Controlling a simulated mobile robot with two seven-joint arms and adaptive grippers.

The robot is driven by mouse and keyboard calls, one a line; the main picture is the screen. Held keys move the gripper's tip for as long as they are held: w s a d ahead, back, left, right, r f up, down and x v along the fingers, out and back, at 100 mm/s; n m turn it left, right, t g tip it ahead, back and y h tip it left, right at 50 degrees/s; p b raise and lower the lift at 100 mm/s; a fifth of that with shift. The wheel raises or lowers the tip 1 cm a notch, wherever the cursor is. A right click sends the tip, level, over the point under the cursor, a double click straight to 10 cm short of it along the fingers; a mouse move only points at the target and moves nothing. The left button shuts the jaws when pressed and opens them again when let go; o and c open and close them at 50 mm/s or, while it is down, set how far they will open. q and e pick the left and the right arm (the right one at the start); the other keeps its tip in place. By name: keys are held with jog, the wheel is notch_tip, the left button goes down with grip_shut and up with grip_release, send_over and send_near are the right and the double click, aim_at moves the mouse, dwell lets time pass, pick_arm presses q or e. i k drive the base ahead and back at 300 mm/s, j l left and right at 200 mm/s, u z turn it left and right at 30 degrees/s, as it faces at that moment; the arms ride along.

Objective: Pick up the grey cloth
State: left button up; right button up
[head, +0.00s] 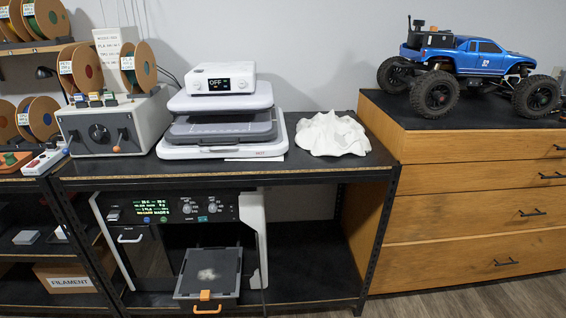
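A crumpled off-white cloth (332,135) lies in a heap on the right part of the black-topped bench (315,169). It is the only cloth in view, and it looks off-white rather than grey. It sits to the right of a flat grey and white device, close to it. Neither of my grippers is in the head view.
A stacked device (222,130) with a small display box (219,78) on top stands left of the cloth. A grey control box (115,125) is farther left. A wooden drawer cabinet (475,195) with a blue RC truck (474,62) rises at right. The bench front edge is clear.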

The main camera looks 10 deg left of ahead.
aim_at(25, 237)
jog(key=j+u, duration=0.2)
jog(key=u, duration=0.75)
